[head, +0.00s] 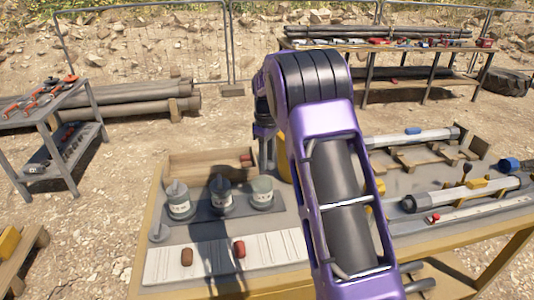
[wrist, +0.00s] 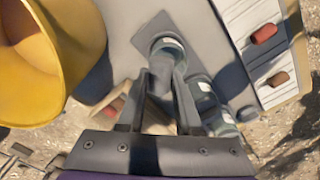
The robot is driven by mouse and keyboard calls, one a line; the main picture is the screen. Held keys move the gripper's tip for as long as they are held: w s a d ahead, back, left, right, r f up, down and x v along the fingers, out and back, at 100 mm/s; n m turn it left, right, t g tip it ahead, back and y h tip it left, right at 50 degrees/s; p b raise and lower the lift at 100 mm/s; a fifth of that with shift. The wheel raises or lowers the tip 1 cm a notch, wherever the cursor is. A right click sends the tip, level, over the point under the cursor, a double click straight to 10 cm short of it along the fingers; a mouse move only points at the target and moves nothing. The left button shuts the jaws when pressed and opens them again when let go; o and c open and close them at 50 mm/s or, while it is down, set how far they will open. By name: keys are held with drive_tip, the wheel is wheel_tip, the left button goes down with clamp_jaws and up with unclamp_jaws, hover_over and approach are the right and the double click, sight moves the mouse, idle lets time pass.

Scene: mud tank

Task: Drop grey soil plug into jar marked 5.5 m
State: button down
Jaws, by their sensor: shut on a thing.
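My gripper (wrist: 166,75) points down in the wrist view, shut on a grey piece (wrist: 162,66), apparently the grey soil plug; its outline blends with the fingers. Three clear jars with grey lids or tops stand on a dark mat: left jar (head: 178,200), middle jar (head: 221,196) and right jar (head: 262,193). Their labels are too small to read. In the wrist view my fingertips overlap the edge of the jar nearest the yellow bucket (wrist: 168,46); the height gap cannot be judged. In the head view my purple arm hides most of my gripper.
A brown plug (head: 187,257) and a red plug (head: 239,249) lie on a white board (head: 165,268). A yellow bucket (wrist: 30,70) stands close to my gripper. A wooden tray (head: 190,165) lies behind the jars. Tubes (head: 465,192) lie at the table's right.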

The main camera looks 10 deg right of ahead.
drive_tip(key=shift+f, duration=0.15)
drive_tip(key=c, duration=0.5)
unclamp_jaws()
wheel_tip(320, 180, up, 18)
drive_tip(key=shift+f, duration=0.25)
